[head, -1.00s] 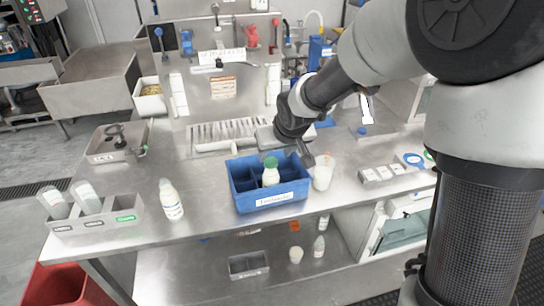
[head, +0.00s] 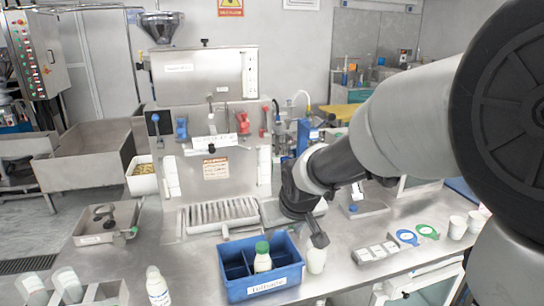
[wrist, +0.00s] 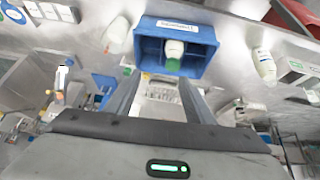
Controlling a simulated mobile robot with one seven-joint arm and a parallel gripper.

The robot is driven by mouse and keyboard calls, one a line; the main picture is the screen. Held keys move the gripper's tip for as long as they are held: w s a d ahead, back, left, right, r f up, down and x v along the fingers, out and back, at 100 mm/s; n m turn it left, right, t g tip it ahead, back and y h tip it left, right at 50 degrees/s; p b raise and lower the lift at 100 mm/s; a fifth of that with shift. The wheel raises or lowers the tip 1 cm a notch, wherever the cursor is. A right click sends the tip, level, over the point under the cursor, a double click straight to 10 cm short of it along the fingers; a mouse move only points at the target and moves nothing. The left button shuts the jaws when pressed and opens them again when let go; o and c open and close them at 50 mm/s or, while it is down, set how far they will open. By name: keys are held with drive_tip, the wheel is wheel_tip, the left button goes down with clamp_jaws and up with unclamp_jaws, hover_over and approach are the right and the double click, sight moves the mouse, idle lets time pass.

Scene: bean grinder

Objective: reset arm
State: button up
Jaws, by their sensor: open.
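My gripper (head: 317,236) is at the end of my arm, above the metal bench and near the right rear side of the blue crate (head: 262,290). In the wrist view my gripper (wrist: 160,95) shows two fingers spread apart with nothing between them. The blue crate also shows in the wrist view (wrist: 150,48). A white bottle with a green cap (head: 262,262) stands in one compartment of the crate; its cap (wrist: 173,65) shows in the wrist view.
A white bottle (head: 157,288) and a grey bottle rack (head: 108,292) are at the left. Blue and green rings (head: 407,237) and cups (head: 458,228) are at the right.

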drive_tip(key=s+d+r+m+h+p, duration=0.1)
drive_tip(key=s+d+r+p, duration=0.1)
drive_tip(key=s+d+r, duration=0.6)
drive_tip(key=s+d+r+m+p, duration=0.1)
drive_tip(key=s+r, duration=0.2)
drive_tip(key=s, duration=0.4)
drive_tip(key=s+d+r+m+p, duration=0.1)
drive_tip(key=s+d+r, duration=0.1)
drive_tip(key=s, duration=0.5)
drive_tip(key=shift+s+r+h, duration=0.15)
drive_tip(key=shift+r+h, duration=0.15)
drive_tip(key=shift+r, duration=0.2)
